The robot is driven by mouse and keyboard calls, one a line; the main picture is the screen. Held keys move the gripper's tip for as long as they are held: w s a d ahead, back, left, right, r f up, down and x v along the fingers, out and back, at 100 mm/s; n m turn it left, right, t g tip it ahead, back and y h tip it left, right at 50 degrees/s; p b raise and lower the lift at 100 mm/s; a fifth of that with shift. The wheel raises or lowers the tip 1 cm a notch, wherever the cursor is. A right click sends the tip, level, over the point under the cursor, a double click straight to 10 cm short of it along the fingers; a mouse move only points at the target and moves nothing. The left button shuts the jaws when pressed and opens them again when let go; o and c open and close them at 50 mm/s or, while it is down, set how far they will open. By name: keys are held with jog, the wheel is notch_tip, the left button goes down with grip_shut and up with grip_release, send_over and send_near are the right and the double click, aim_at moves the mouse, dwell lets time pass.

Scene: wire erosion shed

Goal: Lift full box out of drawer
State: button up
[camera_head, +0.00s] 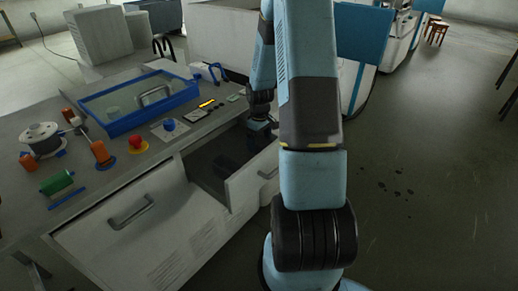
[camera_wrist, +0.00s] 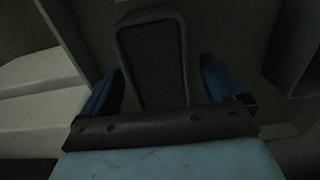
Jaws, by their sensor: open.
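The drawer (camera_head: 243,190) in the bench front stands open, and its inside is dark. A dark shape (camera_head: 228,164) lies in it, too dim to identify surely. In the wrist view a dark box (camera_wrist: 154,62) with a paler grey rim and a speckled dark top or filling lies just beyond my fingers. My gripper (camera_wrist: 162,66) is open, with one blue finger on each side of the box's near part. I cannot tell whether the fingers touch it. In the head view my gripper (camera_head: 261,133) is over the drawer's far right part, partly hidden by my arm.
The bench top (camera_head: 115,191) holds a blue-framed tray (camera_head: 124,127), a wire spool (camera_head: 42,138), a red button (camera_head: 135,141), a green roll (camera_head: 57,183) and several orange pieces. A closed drawer (camera_head: 137,222) is at left. Open floor (camera_head: 420,220) lies at right.

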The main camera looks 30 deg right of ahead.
jog(key=shift+d+f, duration=0.1)
jog(key=shift+f, duration=1.4)
jog(key=shift+c, duration=0.4)
jog(key=c, duration=1.2)
jog(key=shift+c, duration=0.6)
jog(key=shift+r, duration=0.15)
